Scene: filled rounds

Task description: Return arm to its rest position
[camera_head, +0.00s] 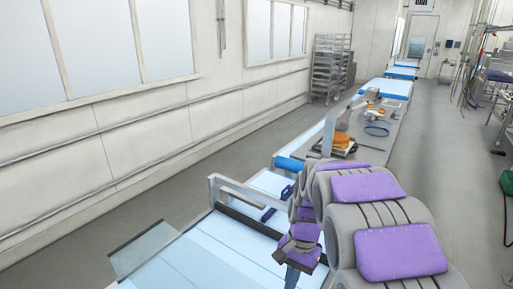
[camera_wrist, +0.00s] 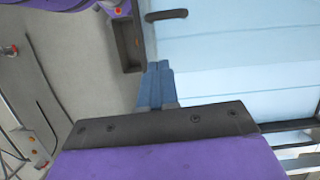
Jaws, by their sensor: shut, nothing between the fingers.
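My arm shows in the head view as grey segments with purple pads. It reaches forward and bends down over the near end of the pale blue conveyor belt (camera_head: 215,245). My gripper (camera_head: 292,277) is at the lower middle of that view, its blue fingers pointing down and partly cut off by the frame. In the wrist view my gripper (camera_wrist: 159,68) has its two blue fingers together with nothing between them. The belt (camera_wrist: 235,60) lies below and to the right of the fingertips there. I cannot tell how far above it they are.
A grey frame (camera_head: 232,187) stands at the belt's edge. Beyond it the line continues with a grey work table (camera_head: 375,143) and orange items (camera_head: 340,141). A wire rack (camera_head: 328,68) stands by the left wall. Open grey floor (camera_head: 425,160) lies right of the line.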

